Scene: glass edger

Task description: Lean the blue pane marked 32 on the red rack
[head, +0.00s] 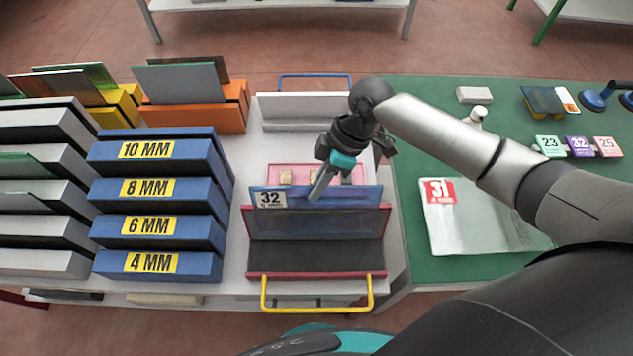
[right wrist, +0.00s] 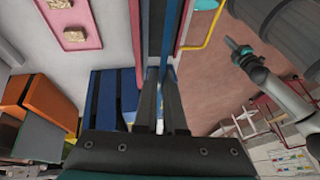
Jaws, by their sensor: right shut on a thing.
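The blue pane marked 32 (head: 345,198) stands nearly upright at the back of the red rack (head: 316,275), its label at the upper left. Its top rises above the rack's red upper edge. I cannot tell whether its lower edge touches the rack. In the right wrist view the fingers (right wrist: 160,88) close on the narrow edge of the pane. My left gripper (right wrist: 240,50) shows in the right wrist view, away from the rack; its jaw opening is unclear.
Blue blocks (head: 160,205) marked with mm sizes stand left of the rack. A pink tray (head: 275,170) lies behind the pane. A yellow handle (head: 316,308) is at the front. The green table (head: 440,130) at right holds a clear sheet marked 31 (head: 475,220).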

